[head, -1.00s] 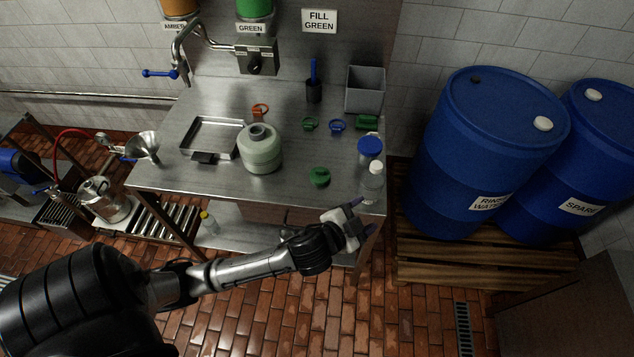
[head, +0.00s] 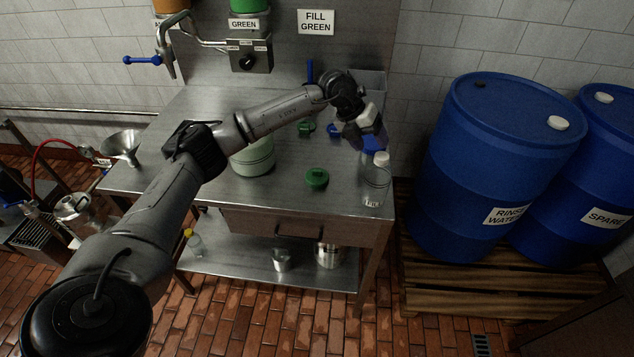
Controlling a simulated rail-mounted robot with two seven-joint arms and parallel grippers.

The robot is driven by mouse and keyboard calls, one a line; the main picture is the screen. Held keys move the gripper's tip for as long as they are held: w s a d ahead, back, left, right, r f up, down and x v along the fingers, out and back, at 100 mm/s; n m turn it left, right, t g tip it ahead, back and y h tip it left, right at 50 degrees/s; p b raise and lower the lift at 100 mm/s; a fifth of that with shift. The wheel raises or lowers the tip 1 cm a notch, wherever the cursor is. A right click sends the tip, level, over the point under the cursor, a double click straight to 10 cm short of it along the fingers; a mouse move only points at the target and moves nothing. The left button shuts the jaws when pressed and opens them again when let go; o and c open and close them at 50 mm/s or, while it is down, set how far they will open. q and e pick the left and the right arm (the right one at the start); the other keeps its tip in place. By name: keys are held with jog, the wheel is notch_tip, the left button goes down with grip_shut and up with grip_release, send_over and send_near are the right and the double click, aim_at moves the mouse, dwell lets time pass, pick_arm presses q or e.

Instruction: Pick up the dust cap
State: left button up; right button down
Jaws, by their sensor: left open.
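A green cap (head: 317,178) lies on the steel bench (head: 225,196) in the head view, near its front edge. I cannot tell whether it is the dust cap. My left gripper (head: 366,143) is open, above the right part of the bench, to the right of and behind the green cap. A blue lid (head: 370,146) shows partly just behind and below its fingers; I cannot tell whether they touch. A smaller green ring-like piece (head: 306,129) and a blue one (head: 334,130) show partly behind my left arm. My right gripper is not in view.
A clear bottle with a white cap (head: 376,180) stands at the bench's right front, close to the gripper. A pale green jug (head: 253,158) is half hidden by my left arm. Blue drums (head: 490,150) stand to the right. The bench's left front is clear.

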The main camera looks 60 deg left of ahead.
pick_arm(q)
jog(key=s+a+f+n+g+y, duration=0.1)
jog(key=s+a+n+g+y, duration=0.1)
jog(key=s+a, duration=0.3)
jog(key=s+a+f+n+g+y, duration=0.1)
jog(key=s+a+f+g+y, duration=0.15)
jog(key=a, duration=0.35)
jog(key=b, duration=0.2)
send_over(317, 170)
jog(key=shift+g, duration=0.35)
jog(key=f, duration=0.6)
jog(key=shift+d+f, duration=0.2)
jog(key=shift+f, duration=0.05)
jog(key=shift+a+f+b, duration=0.2)
jog(key=shift+f+b, duration=0.6)
jog(key=shift+f, duration=2.35)
jog(key=shift+r, duration=0.1)
jog(key=c, duration=1)
